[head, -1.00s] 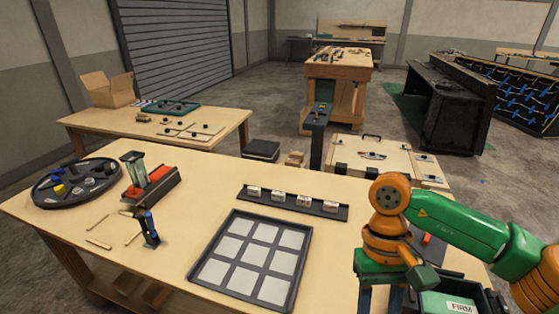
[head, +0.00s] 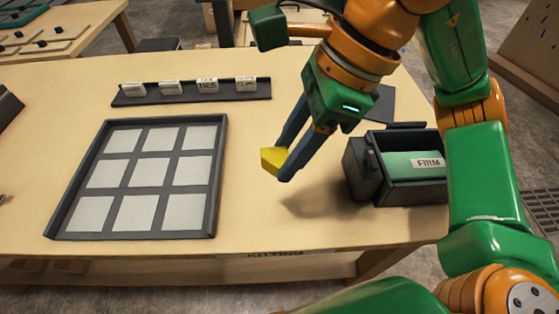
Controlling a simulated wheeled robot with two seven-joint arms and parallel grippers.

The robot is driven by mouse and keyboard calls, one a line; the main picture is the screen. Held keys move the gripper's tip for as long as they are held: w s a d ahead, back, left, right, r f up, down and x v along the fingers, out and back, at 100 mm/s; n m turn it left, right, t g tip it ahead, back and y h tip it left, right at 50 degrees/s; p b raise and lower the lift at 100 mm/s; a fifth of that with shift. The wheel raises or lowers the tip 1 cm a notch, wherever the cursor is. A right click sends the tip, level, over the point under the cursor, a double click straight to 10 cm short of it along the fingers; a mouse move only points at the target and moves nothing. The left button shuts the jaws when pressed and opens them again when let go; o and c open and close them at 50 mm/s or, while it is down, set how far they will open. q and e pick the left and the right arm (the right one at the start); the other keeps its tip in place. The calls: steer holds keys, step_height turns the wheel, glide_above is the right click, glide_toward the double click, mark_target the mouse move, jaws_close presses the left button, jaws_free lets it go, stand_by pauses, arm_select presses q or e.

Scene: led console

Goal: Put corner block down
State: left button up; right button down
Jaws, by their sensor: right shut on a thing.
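The corner block is a small yellow piece (head: 272,160) in the head view, held at the tips of my right gripper (head: 287,161). The gripper's blue-grey fingers are shut on it. The block is above the table, to the right of the grid tray, with a shadow on the tabletop below and to the right. The dark tray (head: 217,185) has a grid of light square cells, all empty. My left gripper is not in view.
A dark bin with a green inside and a FIRM label (head: 428,163) stands right of the gripper. A dark rail (head: 190,94) with several small labelled cards lies behind the tray. Bare tabletop (head: 250,215) lies between tray and bin.

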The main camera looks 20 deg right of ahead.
steer(key=shift+w+d+f+m, duration=0.1)
steer(key=shift+w+f+m, duration=0.1)
steer(key=shift+w+m, duration=0.15)
steer(key=w+d+f+p, duration=0.1)
steer(key=w+f, duration=0.2)
steer(key=w, duration=0.1)
steer(key=w+d+f+p, duration=0.1)
steer(key=w+f, duration=0.2)
steer(key=w, duration=0.1)
steer(key=w+d+f+p, duration=0.1)
steer(key=w+d+f, duration=0.1)
steer(key=w+f, duration=0.1)
steer(key=shift+w+d+f, duration=0.1)
steer(key=shift+w, duration=0.45)
step_height(320, 180, down, 3)
steer(key=shift+r+p, duration=0.1)
steer(key=shift+p, duration=0.4)
steer(key=shift+w+f, duration=0.1)
steer(key=shift+f, duration=0.35)
steer(key=shift+c, duration=2.2)
jaws_free()
